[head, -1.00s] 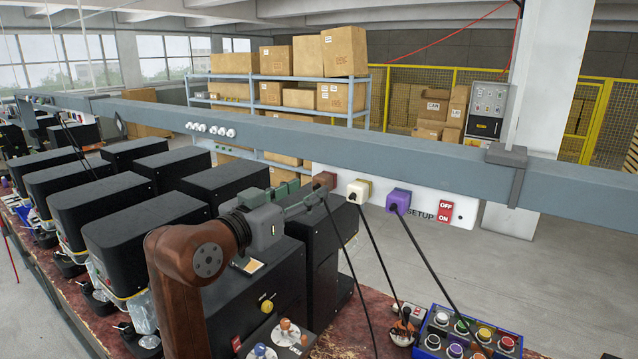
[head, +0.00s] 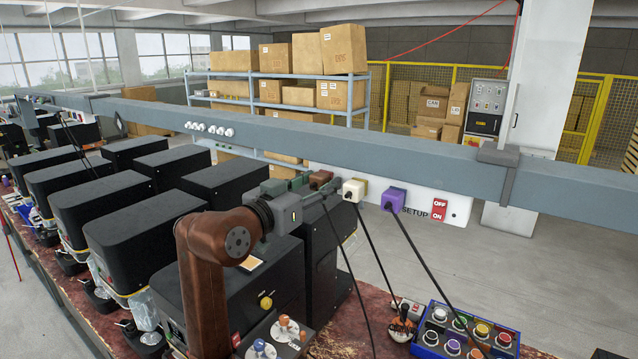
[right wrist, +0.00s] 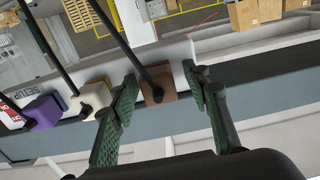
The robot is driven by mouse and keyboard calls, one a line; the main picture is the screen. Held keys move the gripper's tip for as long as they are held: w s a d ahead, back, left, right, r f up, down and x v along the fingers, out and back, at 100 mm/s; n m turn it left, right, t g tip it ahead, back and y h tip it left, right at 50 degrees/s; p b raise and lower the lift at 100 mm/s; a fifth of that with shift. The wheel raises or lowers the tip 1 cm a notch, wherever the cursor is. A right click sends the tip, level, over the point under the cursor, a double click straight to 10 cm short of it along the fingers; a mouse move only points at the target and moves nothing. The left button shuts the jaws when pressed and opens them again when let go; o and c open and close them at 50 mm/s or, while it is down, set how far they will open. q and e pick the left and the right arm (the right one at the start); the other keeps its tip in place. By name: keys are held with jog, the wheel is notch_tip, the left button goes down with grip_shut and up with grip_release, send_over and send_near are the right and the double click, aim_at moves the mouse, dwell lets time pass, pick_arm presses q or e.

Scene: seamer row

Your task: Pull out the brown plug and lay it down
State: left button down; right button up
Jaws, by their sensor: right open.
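The brown plug (head: 320,179) sits in the row along the long grey rail, with a dark cable hanging from it. In the right wrist view the brown plug (right wrist: 158,86) lies between the two green-padded fingers of my right gripper (right wrist: 160,76). The fingers are open, with a visible gap on each side of the plug. In the head view my right gripper (head: 306,194) is just left of the plug, its fingertips partly hard to make out. My left gripper is in neither view.
A cream plug (head: 354,190) and a purple plug (head: 395,198) with cables stand right of the brown one. Red OFF/ON switches (head: 439,210) are beyond them. Black machines (head: 130,235) fill the bench at left. A blue button box (head: 465,331) sits at lower right.

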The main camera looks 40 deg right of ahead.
aim_at(315, 185)
jog(key=shift+s, duration=0.2)
jog(key=shift+w, duration=0.1)
jog(key=shift+c, duration=0.5)
grip_shut()
dwell(0.4)
jog(key=shift+a+f, duration=0.1)
jog(key=shift+a, duration=0.15)
jog(key=shift+v, duration=0.9)
jog(key=shift+b+v, duration=0.35)
jog(key=shift+v, duration=1.55)
